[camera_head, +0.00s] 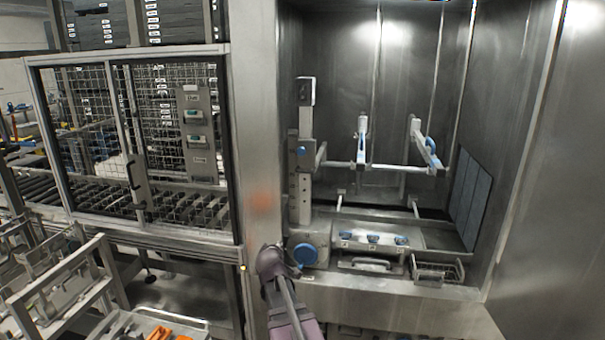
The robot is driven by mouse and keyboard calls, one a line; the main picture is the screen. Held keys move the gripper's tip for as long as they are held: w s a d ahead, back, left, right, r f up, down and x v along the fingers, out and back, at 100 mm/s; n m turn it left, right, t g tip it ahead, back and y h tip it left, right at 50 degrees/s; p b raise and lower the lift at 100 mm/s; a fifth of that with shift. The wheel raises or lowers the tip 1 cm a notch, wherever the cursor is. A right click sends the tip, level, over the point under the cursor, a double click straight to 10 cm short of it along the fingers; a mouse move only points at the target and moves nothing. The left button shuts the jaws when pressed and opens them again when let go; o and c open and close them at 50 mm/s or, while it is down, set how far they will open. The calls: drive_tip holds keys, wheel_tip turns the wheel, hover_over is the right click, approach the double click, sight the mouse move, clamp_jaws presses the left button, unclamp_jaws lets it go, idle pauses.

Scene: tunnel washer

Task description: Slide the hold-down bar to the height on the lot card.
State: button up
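The hold-down bar (340,164) is a pale metal bar running level to the right from a clamp with a small blue knob (301,150). The clamp sits partway up an upright post with holes (300,200) at the left of the steel chamber. A small light-coloured panel (306,92) is near the post's top; I cannot tell whether it is the lot card. My gripper (290,263) is low at the chamber's front left edge, beside a large blue round knob (304,255), well below the bar. Its fingers are not clear, and I cannot tell whether it touches this knob.
Two blue-marked arms (362,145) (428,150) stand in the chamber. A mesh cage (130,145) is left of the steel column (262,160); a metal rack (62,280) is lower left.

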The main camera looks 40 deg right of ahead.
drive_tip(key=w+d+r+n+t+h+p, duration=0.1)
drive_tip(key=d+r+n+t+h+p, duration=0.15)
drive_tip(key=d+r, duration=0.6)
drive_tip(key=n+t+p, duration=0.2)
drive_tip(key=n+t, duration=0.3)
drive_tip(key=n, duration=0.1)
approach(304, 172)
drive_tip(key=s, duration=0.3)
drive_tip(key=shift+s+a+f+n+y, duration=0.2)
drive_tip(key=shift+a+n+y, duration=0.1)
drive_tip(key=shift+n+y, duration=0.4)
drive_tip(key=shift+w, duration=0.15)
drive_tip(key=p+x, duration=0.2)
drive_tip(key=x, duration=1.1)
drive_tip(key=shift+w+d+r, duration=0.2)
drive_tip(key=shift+w+r, duration=0.05)
drive_tip(key=shift+w, duration=0.05)
clamp_jaws()
